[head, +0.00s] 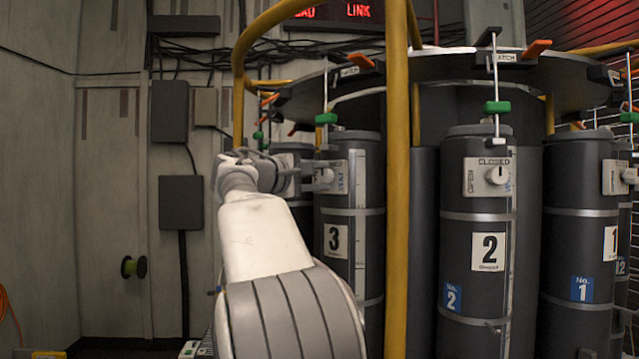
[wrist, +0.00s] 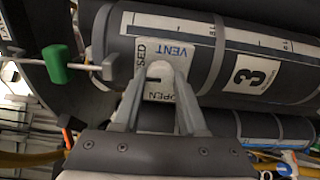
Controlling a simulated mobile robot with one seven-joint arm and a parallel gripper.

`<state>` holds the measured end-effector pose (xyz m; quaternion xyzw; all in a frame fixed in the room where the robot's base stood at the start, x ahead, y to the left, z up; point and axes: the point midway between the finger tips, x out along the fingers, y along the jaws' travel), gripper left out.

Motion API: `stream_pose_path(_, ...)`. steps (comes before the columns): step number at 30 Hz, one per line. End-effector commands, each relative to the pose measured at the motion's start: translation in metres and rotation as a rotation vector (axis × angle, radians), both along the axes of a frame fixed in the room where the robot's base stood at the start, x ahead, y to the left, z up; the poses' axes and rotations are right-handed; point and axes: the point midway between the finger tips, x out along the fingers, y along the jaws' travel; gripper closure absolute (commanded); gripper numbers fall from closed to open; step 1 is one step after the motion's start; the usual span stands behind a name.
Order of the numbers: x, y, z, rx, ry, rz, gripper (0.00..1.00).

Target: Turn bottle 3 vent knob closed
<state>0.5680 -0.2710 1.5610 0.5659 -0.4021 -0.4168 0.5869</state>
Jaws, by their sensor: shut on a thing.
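Bottle 3 (head: 337,275) is a dark grey cylinder with a white "3" label, left of the yellow post in the head view. In the wrist view bottle 3 (wrist: 213,68) lies sideways across the picture. Its vent knob (wrist: 159,72) is pale and round, on a white plate (wrist: 181,28) marked VENT, OPEN and CLOSED, the last partly hidden. My gripper (wrist: 158,80) is shut on the vent knob, one finger on each side. In the head view my gripper (head: 318,177) reaches the knob from the left. The knob's pointer is hidden, so its setting cannot be told.
A yellow post (head: 397,200) stands close to the right of bottle 3. Bottle 2 (head: 478,270) and bottle 1 (head: 576,250) stand farther right. A green-handled rod (head: 326,118) hangs above bottle 3; the green handle (wrist: 57,64) is left of the knob in the wrist view.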

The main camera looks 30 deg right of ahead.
Motion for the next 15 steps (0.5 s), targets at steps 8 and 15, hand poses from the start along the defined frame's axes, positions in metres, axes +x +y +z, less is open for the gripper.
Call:
stream_pose_path(8, -0.0001, 0.0, -0.0003, 0.017, -0.047, -0.001, 1.0)
stream_pose_path(15, -0.0001, 0.0, -0.0001, 0.019, -0.051, -0.001, 1.0)
